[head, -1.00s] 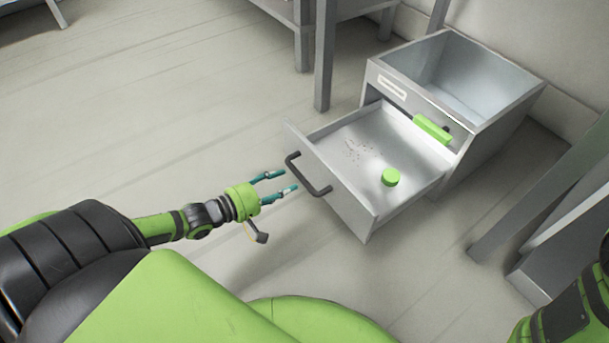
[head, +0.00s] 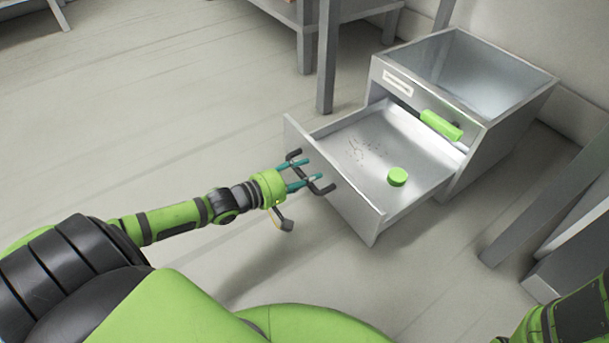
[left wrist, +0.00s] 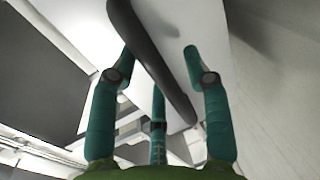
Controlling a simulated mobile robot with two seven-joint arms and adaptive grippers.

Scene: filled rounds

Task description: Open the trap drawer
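The grey trap drawer (head: 338,205) stands pulled well out of its cabinet (head: 492,150) in the head view. Its dark bar handle (head: 323,189) is on the front panel. My left gripper (head: 312,170) is at this handle, with its teal fingers reaching across the bar. In the left wrist view the handle (left wrist: 150,62) runs diagonally between the spread fingers (left wrist: 160,60), which look open and not closed on it. Whether any finger touches the bar is unclear. My right gripper is out of view; only part of that arm shows at the lower right.
A green round piece (head: 397,177) and dark specks lie inside the drawer. Grey table legs (head: 328,60) stand behind, and another grey leg (head: 530,215) stands at the right. The floor at left is clear.

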